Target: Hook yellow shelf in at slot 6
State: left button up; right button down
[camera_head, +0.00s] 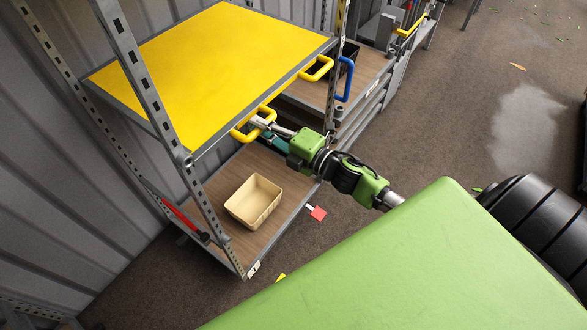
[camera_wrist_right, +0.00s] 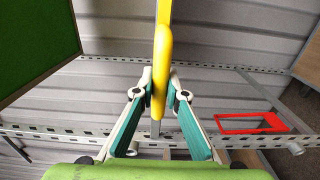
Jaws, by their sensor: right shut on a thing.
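The yellow shelf (camera_head: 210,62) is a flat yellow panel with a grey rim, held between the perforated uprights of a rack in the head view. Two yellow handles stick out from its front edge, a far one (camera_head: 318,69) and a near one (camera_head: 246,131). My right gripper (camera_head: 264,121) is shut on the near handle, which also shows upright between the fingers in the wrist view (camera_wrist_right: 162,65). The slots are holes in the uprights, such as the front one (camera_head: 150,85). I cannot read slot numbers or tell whether the hooks sit in a slot. My left gripper is not in view.
A beige bin (camera_head: 254,201) stands on the wooden lower deck (camera_head: 222,180). A red bar (camera_head: 185,219) lies at its left. A red tag (camera_head: 318,213) sticks out at the deck's edge. Another cart with a blue handle (camera_head: 346,80) stands behind. Open floor lies at right.

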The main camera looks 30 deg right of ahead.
notch_tip(320, 180, up, 6)
jog(key=p, duration=0.2)
jog(key=shift+f+p, duration=0.2)
jog(key=shift+p, duration=0.2)
jog(key=shift+w+r, duration=0.1)
jog(key=shift+r, duration=0.95)
jog(key=c, duration=1.7)
grip_release()
jog(key=shift+f, duration=0.1)
